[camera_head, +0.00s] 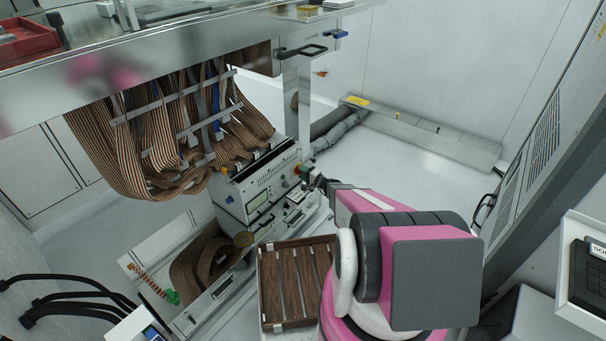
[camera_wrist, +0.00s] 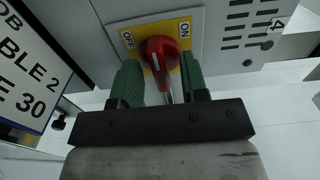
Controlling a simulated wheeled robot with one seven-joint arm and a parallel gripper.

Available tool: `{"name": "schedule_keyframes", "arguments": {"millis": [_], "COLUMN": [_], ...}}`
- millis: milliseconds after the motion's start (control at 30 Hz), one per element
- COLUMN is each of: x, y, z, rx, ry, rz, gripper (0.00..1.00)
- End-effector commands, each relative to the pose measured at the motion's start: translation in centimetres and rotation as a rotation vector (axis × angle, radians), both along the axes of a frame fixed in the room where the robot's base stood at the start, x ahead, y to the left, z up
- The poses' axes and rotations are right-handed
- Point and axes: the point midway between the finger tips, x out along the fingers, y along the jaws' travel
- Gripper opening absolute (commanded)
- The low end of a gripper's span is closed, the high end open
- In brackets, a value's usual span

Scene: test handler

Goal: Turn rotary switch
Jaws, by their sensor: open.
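The red rotary switch (camera_wrist: 160,52) sits on a yellow and white plate (camera_wrist: 184,28) in the wrist view. The plate reads OFF at the left and ON at the right. The switch's red grip points down the picture, toward my gripper. My gripper (camera_wrist: 159,63) is open, with one green finger on each side of the red grip. I cannot tell whether either finger touches it. In the head view, my gripper (camera_head: 312,180) is small at the right end of the grey instrument unit (camera_head: 262,185), and the switch is hard to make out there.
Ribbon cables (camera_head: 180,145) hang under the metal bench just left of the unit. A tall cabinet (camera_head: 555,120) stands at the right. The floor (camera_head: 400,165) behind my arm is clear.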

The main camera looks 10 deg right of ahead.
Motion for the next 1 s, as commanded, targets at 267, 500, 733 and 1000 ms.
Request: {"name": "schedule_keyframes", "arguments": {"millis": [267, 500, 733, 1000], "x": [-0.03, -0.05, -0.05, -0.07], "y": [-0.03, -0.03, -0.05, -0.05], "z": [-0.01, -0.02, -0.03, -0.04], "rx": [0.0, 0.007, 0.066, 0.219], "ry": [0.0, 0.007, 0.06, 0.202], "rz": [0.0, 0.0, 0.0, 0.0], "gripper": [0.0, 0.0, 0.0, 0.0]}}
